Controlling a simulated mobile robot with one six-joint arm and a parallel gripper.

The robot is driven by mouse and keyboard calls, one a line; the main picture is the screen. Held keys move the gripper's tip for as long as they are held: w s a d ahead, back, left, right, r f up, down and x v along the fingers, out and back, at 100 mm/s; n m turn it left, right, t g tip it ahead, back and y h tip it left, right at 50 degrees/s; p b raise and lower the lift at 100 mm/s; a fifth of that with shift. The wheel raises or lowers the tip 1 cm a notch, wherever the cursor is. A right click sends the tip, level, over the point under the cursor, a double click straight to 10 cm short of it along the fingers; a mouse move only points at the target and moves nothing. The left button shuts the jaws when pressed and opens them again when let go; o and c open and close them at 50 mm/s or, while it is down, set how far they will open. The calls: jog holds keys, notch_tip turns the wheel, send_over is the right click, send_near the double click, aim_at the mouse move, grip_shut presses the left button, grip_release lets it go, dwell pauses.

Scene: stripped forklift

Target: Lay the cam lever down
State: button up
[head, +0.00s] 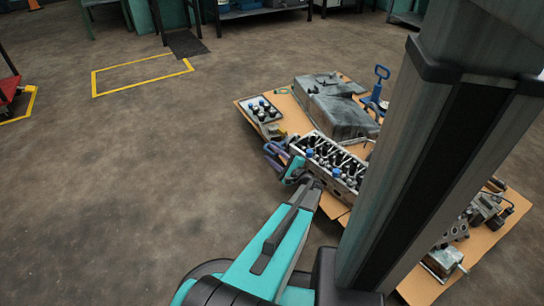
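My teal arm reaches from the bottom of the head view to the near left side of a grey cylinder head (338,172). My gripper (292,168) is small and partly hidden at the arm's end, close beside this block; its fingers cannot be made out. Dark purplish curved parts (276,153) show right by it; I cannot tell what they are or whether it touches them. The block carries several dark upright parts and some blue caps. I cannot pick out the cam lever for sure at this size.
Brown boards (290,112) lie under the parts. A tray of small round parts (261,110), a large grey casting (335,106) and a blue tool with a ring handle (378,90) stand around the block. My column covers the right.

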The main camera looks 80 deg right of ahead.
jog(key=p+v, duration=0.4)
jog(key=v, duration=0.9)
jog(key=shift+s+p, duration=0.15)
jog(key=shift+p, duration=0.15)
